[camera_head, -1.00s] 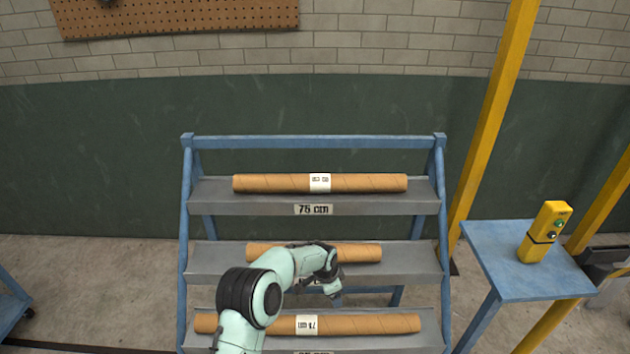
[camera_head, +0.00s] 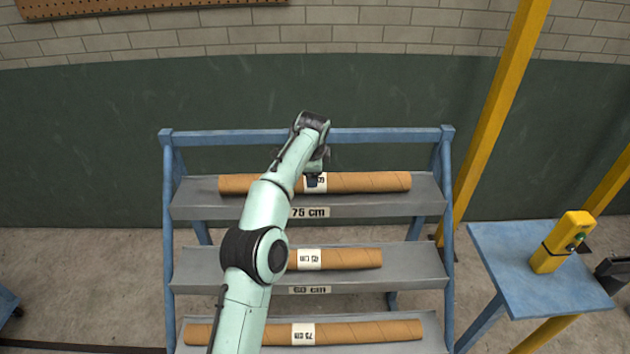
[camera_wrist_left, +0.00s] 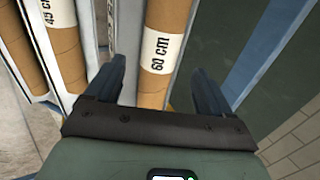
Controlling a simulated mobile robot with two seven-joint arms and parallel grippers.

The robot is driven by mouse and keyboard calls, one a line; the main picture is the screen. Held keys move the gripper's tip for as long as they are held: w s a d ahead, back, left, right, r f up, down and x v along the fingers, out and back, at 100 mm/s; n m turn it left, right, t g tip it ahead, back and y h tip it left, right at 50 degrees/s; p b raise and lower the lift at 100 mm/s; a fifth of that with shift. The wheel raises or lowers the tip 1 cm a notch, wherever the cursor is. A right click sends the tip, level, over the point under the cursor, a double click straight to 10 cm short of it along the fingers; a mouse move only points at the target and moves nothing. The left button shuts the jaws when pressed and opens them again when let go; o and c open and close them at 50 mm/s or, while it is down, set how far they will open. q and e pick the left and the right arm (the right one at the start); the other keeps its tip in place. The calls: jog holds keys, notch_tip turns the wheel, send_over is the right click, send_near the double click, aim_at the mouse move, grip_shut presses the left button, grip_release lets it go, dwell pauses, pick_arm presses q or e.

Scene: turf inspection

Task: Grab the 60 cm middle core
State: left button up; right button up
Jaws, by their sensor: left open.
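The core labelled 60 cm (camera_wrist_left: 165,20) is a brown cardboard tube with a white label; it lies on the top shelf (camera_head: 190,203), whose front plate reads 75 cm. It also shows in the head view (camera_head: 370,182). My left gripper (camera_head: 316,178) is over its middle, hiding part of the label. In the left wrist view the gripper (camera_wrist_left: 158,78) is open and the tube shows between its fingers; I cannot tell whether they touch it. The core on the middle shelf (camera_head: 410,268), plated 60 cm, is a shorter tube (camera_head: 350,259), labelled 45 cm in the wrist view (camera_wrist_left: 65,45).
A longer core labelled 75 cm (camera_head: 370,332) lies on the bottom shelf. The blue rack's top rail (camera_head: 390,135) runs behind my gripper. A blue side table (camera_head: 500,250) with a yellow button box (camera_head: 563,243) and a yellow post (camera_head: 495,110) stand at right.

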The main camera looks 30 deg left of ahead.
pick_arm(q)
jog(key=x, duration=0.4)
jog(key=shift+w+a+f, duration=0.1)
jog(key=shift+f, duration=0.15)
jog(key=x, duration=0.4)
jog(key=p+x, duration=0.1)
jog(key=x, duration=0.1)
jog(key=shift+w+r, duration=0.15)
jog(key=shift+w, duration=0.1)
jog(key=shift+s, duration=0.1)
pick_arm(e)
jog(key=shift+w+r, duration=0.5)
jog(key=shift+w, duration=0.15)
pick_arm(q)
jog(key=shift+c, duration=1.2)
jog(key=c, duration=1)
jog(key=shift+r, duration=0.1)
jog(key=shift+c, duration=0.4)
